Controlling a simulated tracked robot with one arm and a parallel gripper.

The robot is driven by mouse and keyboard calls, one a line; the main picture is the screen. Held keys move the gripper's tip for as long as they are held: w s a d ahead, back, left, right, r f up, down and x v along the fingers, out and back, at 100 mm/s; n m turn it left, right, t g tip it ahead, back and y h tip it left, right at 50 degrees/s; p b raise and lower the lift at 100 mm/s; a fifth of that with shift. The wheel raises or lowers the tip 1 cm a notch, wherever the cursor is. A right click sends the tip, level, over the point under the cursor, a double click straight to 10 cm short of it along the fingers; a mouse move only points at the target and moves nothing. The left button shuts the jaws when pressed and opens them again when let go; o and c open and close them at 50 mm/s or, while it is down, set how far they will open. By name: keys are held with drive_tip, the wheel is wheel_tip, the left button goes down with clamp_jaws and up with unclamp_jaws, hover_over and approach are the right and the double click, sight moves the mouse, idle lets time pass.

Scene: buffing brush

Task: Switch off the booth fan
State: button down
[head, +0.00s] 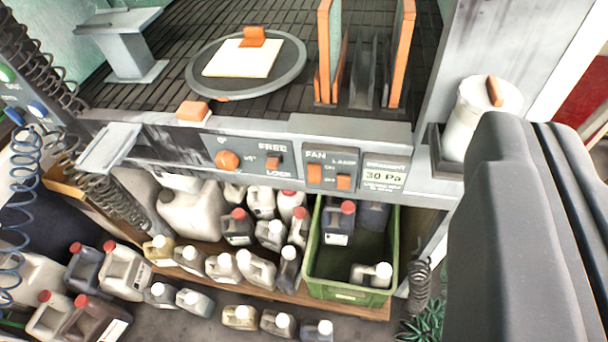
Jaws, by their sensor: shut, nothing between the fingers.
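The fan switch (314,174) is an orange rocker under the word FAN on a dark panel at the booth's front edge. It sits high, level with the ON mark. To its right, the orange lamp switch (343,182) sits lower, by the lower mark. My gripper (535,130) shows as a large dark grey shape at the right, close to the camera. It is shut and empty, well to the right of the fan switch and apart from it in the picture. Nothing hides the switch.
An orange knob (227,160) and a FREE/LOCK switch (273,162) are left of the fan panel. A 30 Pa display (384,176) is right of it. A white canister (482,112) stands near my gripper. Below are a green crate (348,292) and several jugs.

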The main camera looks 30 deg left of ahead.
drive_tip(key=w+a+f+n+y, duration=0.1)
drive_tip(key=w+a+f, duration=0.3)
drive_tip(key=f, duration=0.6)
drive_tip(key=w+a+f+y, duration=0.1)
drive_tip(key=w+a+f, duration=0.35)
drive_tip(key=f, duration=0.55)
drive_tip(key=a+f+b, duration=0.1)
drive_tip(key=a+f, duration=0.2)
drive_tip(key=f, duration=0.6)
drive_tip(key=a+f+n+y, duration=0.1)
drive_tip(key=a+f, duration=0.3)
drive_tip(key=f, duration=0.6)
drive_tip(key=shift+b, duration=0.35)
drive_tip(key=shift+a, duration=0.1)
drive_tip(key=b, duration=0.3)
approach(312, 180)
drive_tip(key=x, duration=0.4)
drive_tip(key=shift+w+a+f, duration=0.1)
drive_tip(key=shift+w+f, duration=0.1)
drive_tip(key=shift+w, duration=0.15)
drive_tip(key=shift+x, duration=1.05)
drive_tip(key=shift+r, duration=0.15)
drive_tip(key=shift+w+b, duration=0.1)
drive_tip(key=shift+b, duration=0.2)
